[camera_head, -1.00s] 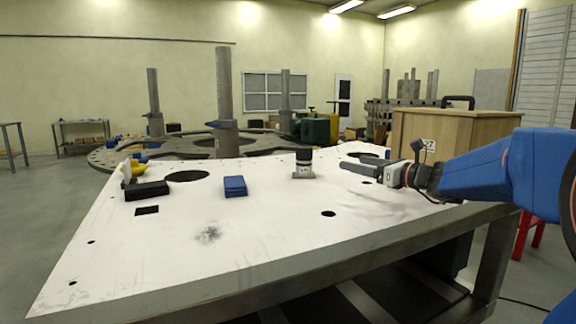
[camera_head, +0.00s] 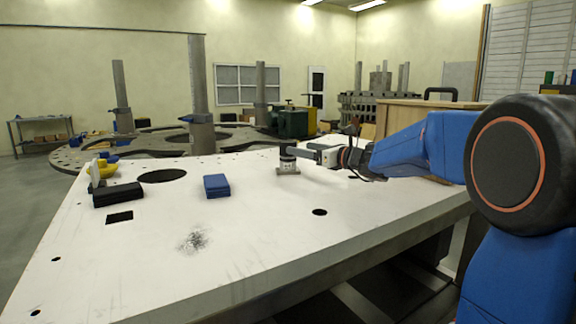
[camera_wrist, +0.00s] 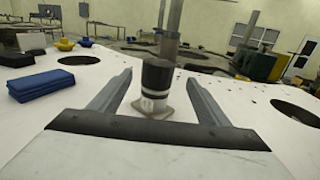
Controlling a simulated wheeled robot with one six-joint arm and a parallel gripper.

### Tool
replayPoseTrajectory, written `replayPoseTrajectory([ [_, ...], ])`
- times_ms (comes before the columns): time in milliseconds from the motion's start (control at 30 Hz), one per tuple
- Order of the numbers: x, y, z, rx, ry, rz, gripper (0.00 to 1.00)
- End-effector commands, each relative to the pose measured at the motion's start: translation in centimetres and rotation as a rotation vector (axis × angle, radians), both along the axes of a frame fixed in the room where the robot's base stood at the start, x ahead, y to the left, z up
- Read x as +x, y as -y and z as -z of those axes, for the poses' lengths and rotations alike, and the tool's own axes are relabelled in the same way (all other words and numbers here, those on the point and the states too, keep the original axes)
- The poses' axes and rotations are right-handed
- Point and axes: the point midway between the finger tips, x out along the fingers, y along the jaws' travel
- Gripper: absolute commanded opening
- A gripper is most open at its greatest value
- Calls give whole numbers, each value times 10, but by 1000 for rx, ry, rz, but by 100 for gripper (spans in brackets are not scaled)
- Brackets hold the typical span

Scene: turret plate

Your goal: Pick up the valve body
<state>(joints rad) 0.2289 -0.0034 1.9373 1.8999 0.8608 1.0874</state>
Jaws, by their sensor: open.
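The valve body (camera_head: 288,166) stands upright on the white plate (camera_head: 260,215) in the head view. It has a black top, a pale banded middle and a flat grey base. In the wrist view the valve body (camera_wrist: 155,82) appears between the two fingers of my gripper (camera_wrist: 155,85), around the middle of the gap. My gripper (camera_head: 299,153) is open and empty. In the head view its fingers overlap the upper part of the valve body and hide some of it.
The plate has several holes, one large (camera_head: 162,176). A wooden cabinet (camera_head: 400,112) stands behind my arm. The plate's front middle is clear.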

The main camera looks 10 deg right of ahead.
Motion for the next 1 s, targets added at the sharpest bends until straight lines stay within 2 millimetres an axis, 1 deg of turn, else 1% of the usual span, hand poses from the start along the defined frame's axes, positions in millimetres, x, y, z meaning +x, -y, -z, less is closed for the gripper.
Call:
replayPoseTrajectory([
  [33, 6, -4, 0, 1, -1, -2, 70],
  [100, 13, -8, 0, 0, 0, -1, 70],
  [367, 22, -15, 0, -1, -1, 0, 70],
  [467, 29, -21, -2, 0, 0, -1, 70],
  [600, 42, -33, -4, 1, -1, -2, 70],
  [733, 56, -42, -4, -1, -1, -1, 70],
  [833, 60, -44, -5, -1, 1, 0, 70],
  [1000, 60, -44, -4, 0, 0, 1, 70],
])
